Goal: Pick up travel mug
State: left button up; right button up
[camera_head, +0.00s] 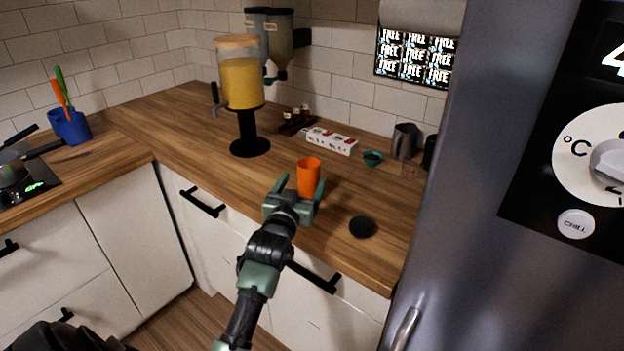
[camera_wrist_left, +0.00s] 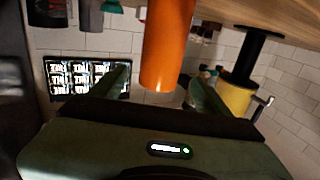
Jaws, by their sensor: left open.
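The travel mug looks like an orange cup (camera_head: 309,177) standing upright near the front edge of the wooden counter in the head view. My left gripper (camera_head: 297,189) is open, with its green fingers close around the mug's near side. In the left wrist view the orange mug (camera_wrist_left: 167,45) appears upside down between the two open fingertips (camera_wrist_left: 160,85). I cannot tell whether either finger touches it. My right gripper is not in view.
A black disc (camera_head: 362,227) lies to the right on the counter (camera_head: 190,140). A juice dispenser (camera_head: 242,85) stands behind left. The fridge (camera_head: 490,130) bounds the right.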

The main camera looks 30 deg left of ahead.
aim_at(306, 174)
pick_arm(q)
jog(key=shift+w+a+r+p, duration=0.2)
jog(key=shift+w+r+p, duration=0.1)
jog(key=shift+w, duration=0.35)
jog(key=shift+w+a+r+p, duration=0.15)
jog(key=shift+w+r+p, duration=0.1)
jog(key=shift+w, duration=0.35)
jog(key=x, duration=0.3)
jog(key=shift+w+a+f, duration=0.1)
jog(key=shift+w+f, duration=0.05)
jog(key=shift+w, duration=0.15)
jog(key=c, duration=1.4)
grip_shut()
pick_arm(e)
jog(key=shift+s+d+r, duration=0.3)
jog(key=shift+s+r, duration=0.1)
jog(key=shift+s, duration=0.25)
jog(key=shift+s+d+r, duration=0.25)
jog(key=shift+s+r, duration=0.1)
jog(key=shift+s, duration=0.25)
